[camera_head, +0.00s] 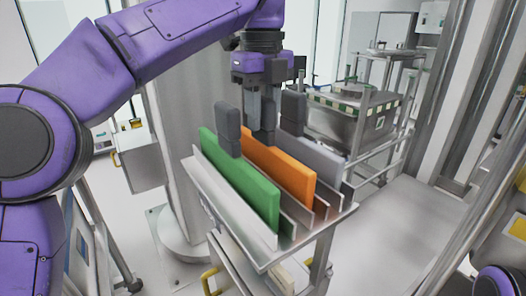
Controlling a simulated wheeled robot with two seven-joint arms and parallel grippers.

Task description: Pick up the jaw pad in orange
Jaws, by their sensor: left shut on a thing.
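The orange jaw pad (283,169) stands upright in the metal rack (206,183), between a green pad (240,184) and a grey pad (313,154). Its lower edge is partly hidden by the green pad and the rack's dividers. My left gripper (264,118) points down from above and is shut on the dark handle at the top of the orange pad. The fingertips overlap the handle, so the exact contact is hard to see. My right gripper is not in view.
The green pad's dark handle (228,129) and the grey pad's dark handle (293,112) stand close on either side of my left gripper. A metal bin (345,119) on a frame stands behind. Above the rack, the space is taken by my left arm.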

